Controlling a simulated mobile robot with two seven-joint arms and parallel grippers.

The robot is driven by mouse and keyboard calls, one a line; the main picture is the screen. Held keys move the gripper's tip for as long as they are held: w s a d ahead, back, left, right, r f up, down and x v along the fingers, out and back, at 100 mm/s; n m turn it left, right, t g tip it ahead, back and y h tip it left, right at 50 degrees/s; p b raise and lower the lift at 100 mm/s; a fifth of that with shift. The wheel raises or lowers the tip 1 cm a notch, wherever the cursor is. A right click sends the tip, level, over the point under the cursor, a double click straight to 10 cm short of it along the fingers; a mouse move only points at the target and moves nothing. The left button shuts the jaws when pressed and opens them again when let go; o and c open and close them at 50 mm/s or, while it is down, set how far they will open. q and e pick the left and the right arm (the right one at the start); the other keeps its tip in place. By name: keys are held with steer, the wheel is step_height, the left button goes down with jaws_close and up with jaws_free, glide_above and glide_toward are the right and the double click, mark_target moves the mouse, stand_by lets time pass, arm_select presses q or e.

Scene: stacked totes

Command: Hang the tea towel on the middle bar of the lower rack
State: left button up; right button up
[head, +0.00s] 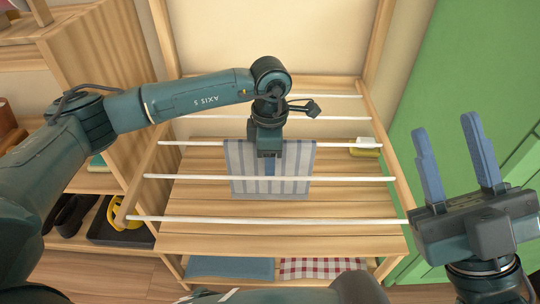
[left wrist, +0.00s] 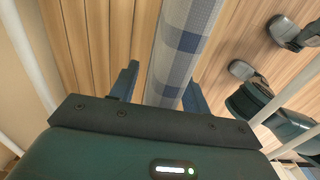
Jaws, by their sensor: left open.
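The tea towel (head: 242,168), pale with blue-grey stripes, hangs over the middle white bar (head: 190,143) of the rack. Its front part hangs down behind the bar nearer to me. My left gripper (head: 268,158) points down at the towel's middle from above. In the left wrist view, the towel (left wrist: 180,50) runs between the two open fingers of my left gripper (left wrist: 160,92). The arm hides part of the towel's top edge in the head view. My right gripper (head: 455,130) is open and empty, right of the rack, fingers up.
More white bars run in front (head: 330,220) and behind, between wooden side rails. A white-and-yellow brush-like item (head: 367,146) sits at the right rail. A blue cloth (head: 230,267) and a red checked cloth (head: 310,267) lie below. A wooden shelf unit stands left, a green panel right.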

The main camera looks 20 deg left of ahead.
arm_select(q)
step_height(320, 180, up, 12)
steer(key=p, duration=0.5)
steer(key=shift+r, duration=0.6)
arm_select(e)
step_height(320, 180, down, 6)
steer(key=m+h, duration=0.7)
steer(key=shift+a+f+g, duration=0.25)
steer(key=shift+a+g, duration=0.05)
steer(key=shift+g, duration=0.1)
